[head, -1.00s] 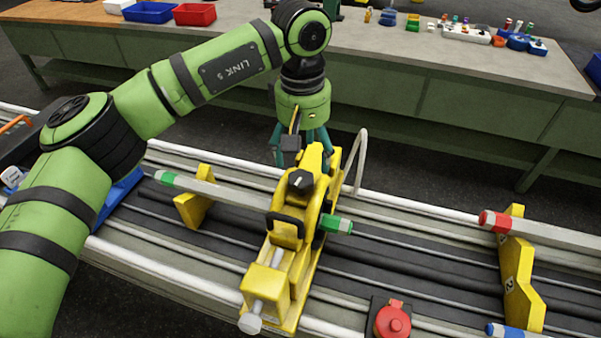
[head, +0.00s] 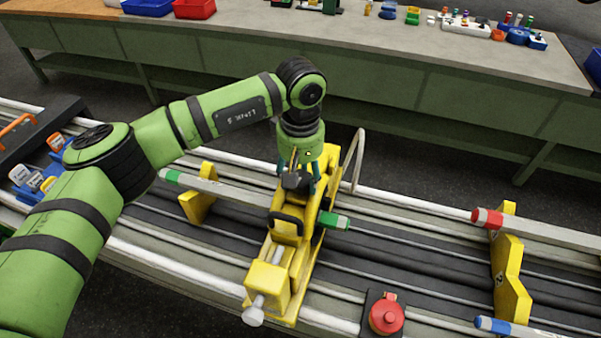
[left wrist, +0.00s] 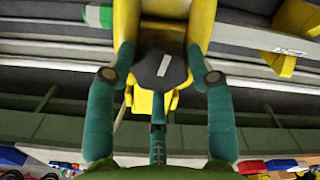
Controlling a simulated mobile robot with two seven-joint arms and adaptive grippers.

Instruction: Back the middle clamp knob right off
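The yellow middle clamp (head: 278,270) stands across the rails with a green-ended pole (head: 240,194) through it. Its black knob (left wrist: 160,70), with a white mark on top, shows in the left wrist view. In the head view the knob is largely hidden by my left gripper (head: 303,187). My right gripper is not in view.
A red push button (head: 386,315) sits on the rails right of the clamp. A yellow stand (head: 508,275) holds a red-ended pole (head: 540,228) farther right. A thin grey hoop (head: 357,155) rises just behind the clamp. A long workbench (head: 450,70) with small parts stands behind.

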